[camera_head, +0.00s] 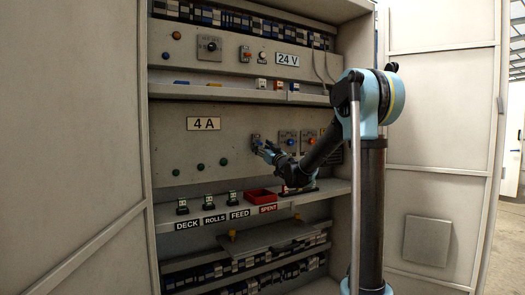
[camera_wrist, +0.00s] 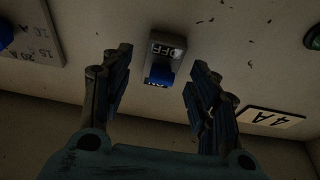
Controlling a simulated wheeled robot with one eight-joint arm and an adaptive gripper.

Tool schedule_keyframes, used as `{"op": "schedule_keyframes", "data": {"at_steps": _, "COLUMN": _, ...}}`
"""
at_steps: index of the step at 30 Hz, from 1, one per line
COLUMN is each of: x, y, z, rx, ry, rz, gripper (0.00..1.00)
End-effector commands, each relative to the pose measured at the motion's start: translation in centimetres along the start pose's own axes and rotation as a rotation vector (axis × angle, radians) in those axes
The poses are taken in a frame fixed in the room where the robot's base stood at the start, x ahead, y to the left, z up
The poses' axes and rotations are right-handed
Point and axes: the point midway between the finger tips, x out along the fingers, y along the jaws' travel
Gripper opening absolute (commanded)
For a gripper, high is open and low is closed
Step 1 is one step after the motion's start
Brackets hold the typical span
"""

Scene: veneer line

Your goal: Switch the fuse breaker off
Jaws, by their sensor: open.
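A small breaker with a blue lever (camera_wrist: 160,73) sits on the panel between my fingertips in the wrist view, which shows the panel upside down. The word OFF is readable at its picture-top end. The lever lies toward the opposite end, where a second label is partly covered. My gripper (camera_wrist: 160,78) is open, with one finger on each side of the breaker; contact cannot be told. In the head view my gripper (camera_head: 263,151) is at the panel, in front of the leftmost of a row of switch plates, and partly hides it.
A "4 A" sign (camera_head: 204,124) is on the panel. A shelf below holds a red tray (camera_head: 259,197) marked SPENT and small devices (camera_head: 209,203) labelled DECK, ROLLS and FEED. Another switch plate (camera_head: 288,140) is right of my gripper. Cabinet doors stand at both sides.

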Motion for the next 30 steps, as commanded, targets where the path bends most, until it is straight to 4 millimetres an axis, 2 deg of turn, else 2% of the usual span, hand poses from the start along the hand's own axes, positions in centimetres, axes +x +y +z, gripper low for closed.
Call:
{"op": "schedule_keyframes", "data": {"at_steps": 5, "x": -1.9, "y": 0.0, "z": 0.0, "rx": -0.001, "ry": 0.000, "rz": 0.001, "gripper": 0.55}}
{"op": "schedule_keyframes", "data": {"at_steps": 18, "x": -9.8, "y": 0.2, "z": 0.2, "rx": -0.001, "ry": -0.001, "rz": 0.002, "gripper": 0.55}}
{"op": "schedule_keyframes", "data": {"at_steps": 24, "x": -11.4, "y": 0.2, "z": 0.2, "rx": 0.000, "ry": -0.001, "rz": 0.002, "gripper": 0.55}}
{"op": "schedule_keyframes", "data": {"at_steps": 30, "x": -11.8, "y": 0.2, "z": 0.2, "rx": 0.000, "ry": -0.001, "rz": 0.001, "gripper": 0.55}}
